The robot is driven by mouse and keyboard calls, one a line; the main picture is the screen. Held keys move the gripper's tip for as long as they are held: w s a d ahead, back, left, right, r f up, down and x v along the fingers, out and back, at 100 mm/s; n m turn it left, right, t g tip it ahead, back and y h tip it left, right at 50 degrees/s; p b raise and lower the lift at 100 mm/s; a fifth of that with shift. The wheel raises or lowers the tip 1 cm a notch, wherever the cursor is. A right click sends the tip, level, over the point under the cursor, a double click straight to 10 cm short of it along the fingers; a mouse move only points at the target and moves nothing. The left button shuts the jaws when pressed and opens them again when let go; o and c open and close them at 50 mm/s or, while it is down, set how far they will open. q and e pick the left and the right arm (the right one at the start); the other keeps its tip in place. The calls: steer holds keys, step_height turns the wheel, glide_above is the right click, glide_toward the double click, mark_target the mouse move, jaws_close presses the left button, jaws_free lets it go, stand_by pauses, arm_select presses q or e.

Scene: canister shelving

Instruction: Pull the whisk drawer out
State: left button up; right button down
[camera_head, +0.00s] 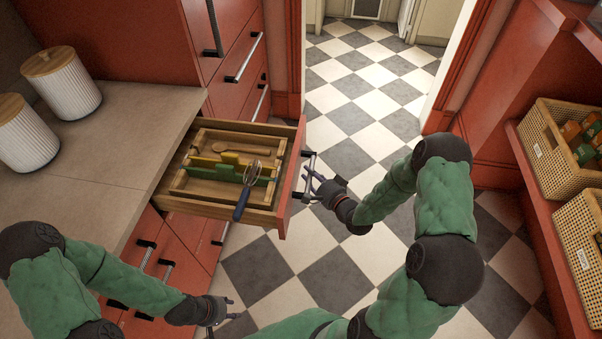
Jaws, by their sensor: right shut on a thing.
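The whisk drawer (290,190) stands pulled out from the red cabinet under the counter, with its wooden inside showing. A whisk with a blue handle (241,204) lies in it, its wire head over the green divider (201,173). A wooden spoon (240,149) lies in the back compartment. My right gripper (312,184) is at the drawer's front and shut on its metal handle (307,166). My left gripper (229,309) hangs low in front of the lower cabinet, apart from the open drawer; its fingers are small and their gap is unclear.
Two white ribbed canisters with wooden lids (62,84) stand on the counter (125,135). Closed red drawers with bar handles (245,58) rise behind. Wicker baskets (540,143) sit on a red shelf at right. The checkered floor (365,110) is clear towards the doorway.

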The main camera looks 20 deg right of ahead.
steer(key=shift+d+f, duration=0.1)
steer(key=shift+d, duration=0.1)
steer(key=c, duration=1)
jaws_free()
steer(key=shift+s+d, duration=0.1)
steer(key=shift+s, duration=0.05)
steer(key=v, duration=1.2)
